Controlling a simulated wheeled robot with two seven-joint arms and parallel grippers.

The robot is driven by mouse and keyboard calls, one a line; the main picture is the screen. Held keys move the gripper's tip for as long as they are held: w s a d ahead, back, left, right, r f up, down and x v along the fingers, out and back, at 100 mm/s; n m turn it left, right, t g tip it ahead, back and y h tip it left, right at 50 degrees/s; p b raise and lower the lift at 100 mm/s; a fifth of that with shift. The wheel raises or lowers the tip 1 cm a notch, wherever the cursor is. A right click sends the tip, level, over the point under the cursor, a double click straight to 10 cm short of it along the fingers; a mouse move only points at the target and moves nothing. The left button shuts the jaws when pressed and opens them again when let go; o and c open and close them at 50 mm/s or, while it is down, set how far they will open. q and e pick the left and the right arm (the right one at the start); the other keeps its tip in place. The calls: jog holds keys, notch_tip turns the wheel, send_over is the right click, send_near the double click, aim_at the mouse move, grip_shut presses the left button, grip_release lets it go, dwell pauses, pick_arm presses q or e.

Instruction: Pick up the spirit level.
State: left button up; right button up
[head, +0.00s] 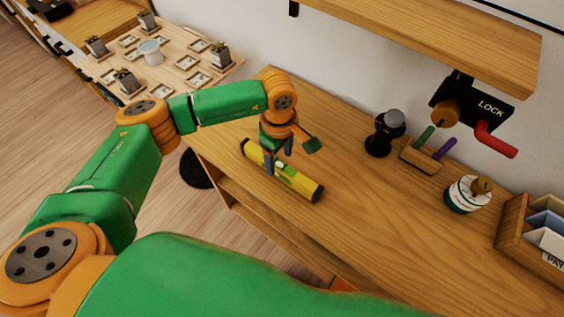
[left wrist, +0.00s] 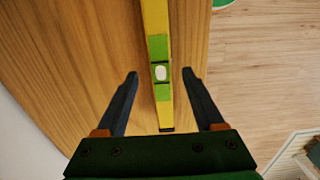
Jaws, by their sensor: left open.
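The spirit level (head: 301,181) is a yellow bar with green parts, a pale vial window and black ends. It lies on the wooden counter (head: 345,205) near its front edge. My left gripper (head: 278,166) points down over the level's middle, and part of the level is hidden behind it. In the left wrist view the level (left wrist: 160,88) runs lengthwise between the two spread fingers of my left gripper (left wrist: 160,75). Gaps show on both sides of the level. How high the fingertips are above the counter is hard to tell. My right gripper does not show.
A black grinder-like object (head: 381,138), a wooden block with coloured handles (head: 420,158), a round tin (head: 466,194) and a wooden file box (head: 535,235) stand right of the level. A shelf (head: 430,35) and a lock panel (head: 472,105) overhang the back. Counter around the level is clear.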

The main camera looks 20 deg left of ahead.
aim_at(280, 165)
pick_arm(q)
jog(key=f, duration=0.2)
jog(key=shift+s+f, duration=0.2)
jog(key=shift+f, duration=0.15)
jog(key=shift+w+f, duration=0.15)
jog(key=shift+f, duration=0.1)
grip_shut()
